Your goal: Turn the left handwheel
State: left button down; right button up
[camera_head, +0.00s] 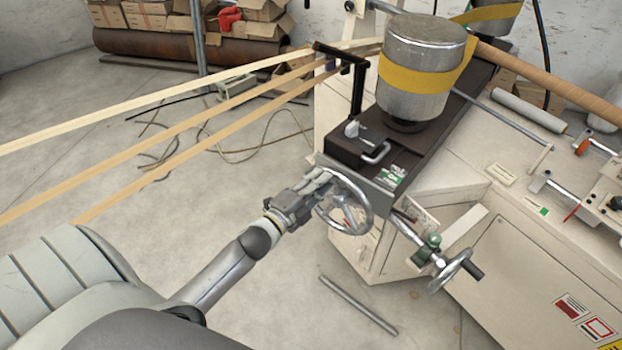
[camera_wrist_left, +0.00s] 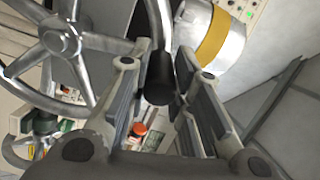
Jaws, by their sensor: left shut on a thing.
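The left handwheel (camera_head: 369,213) is a shiny metal wheel with spokes on the near end of the winder. In the left wrist view the same handwheel (camera_wrist_left: 60,40) fills the upper left. Its black handle (camera_wrist_left: 160,78) stands between the fingers of my left gripper (camera_head: 318,182). In the wrist view the left gripper (camera_wrist_left: 165,95) has its pads on both sides of this handle and is shut on it. In the head view the gripper hides the handle and part of the rim. My right gripper is not in view.
A second handwheel (camera_head: 452,271) is lower right on the machine. A metal drum with a yellow band (camera_head: 420,75) stands above the left wheel. Pale strips (camera_head: 200,105) run from the left to a black bracket (camera_head: 357,85). A metal bar (camera_head: 358,305) lies on the floor.

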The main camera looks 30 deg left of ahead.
pick_arm(q)
jog(key=shift+s+d+r+m, duration=0.1)
jog(key=shift+d+m, duration=0.5)
jog(key=shift+m, duration=0.05)
jog(key=shift+s+d+r+m, duration=0.1)
jog(key=shift+d+m, duration=0.5)
jog(key=shift+m, duration=0.05)
jog(key=c, duration=1.3)
grip_release()
jog(key=shift+o, duration=0.2)
jog(key=shift+s+f, duration=0.1)
jog(key=shift+s, duration=0.25)
jog(key=s+a, duration=0.1)
jog(key=s, duration=1)
jog(key=shift+a, duration=0.25)
jog(key=shift+s, duration=0.1)
